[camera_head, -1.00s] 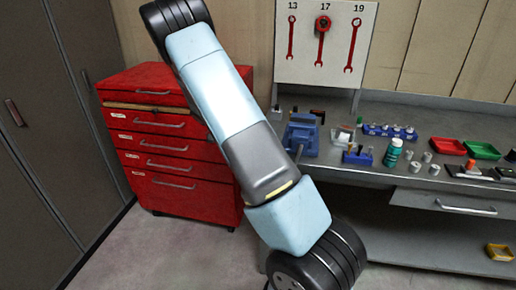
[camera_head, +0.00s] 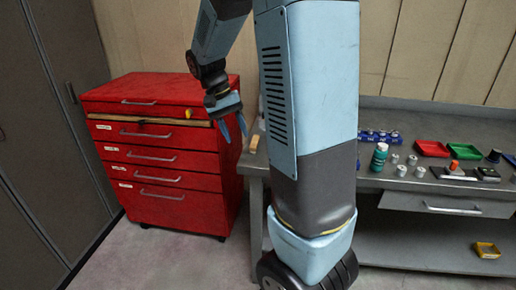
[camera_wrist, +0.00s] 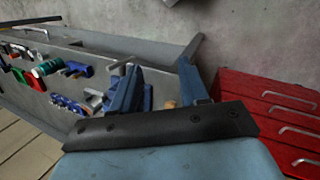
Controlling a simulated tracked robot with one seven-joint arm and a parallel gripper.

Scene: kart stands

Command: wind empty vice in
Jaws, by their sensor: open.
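My gripper (camera_head: 235,135) hangs with its two blue fingers apart and nothing between them. In the head view it is in front of the red cabinet's upper right corner, left of the bench's end. In the wrist view my gripper (camera_wrist: 158,65) shows its fingers spread, with the bench behind. The blue vice is hidden behind my arm in the head view. In the wrist view a blue patch beside the left finger may be part of it, but I cannot tell.
The red drawer cabinet (camera_head: 170,190) stands left of the grey bench (camera_head: 385,185). A wooden-coloured piece (camera_head: 254,144) lies at the bench's left end. A green bottle (camera_head: 379,157), a green tray (camera_head: 432,148) and a red tray (camera_head: 467,151) are on the bench's right part.

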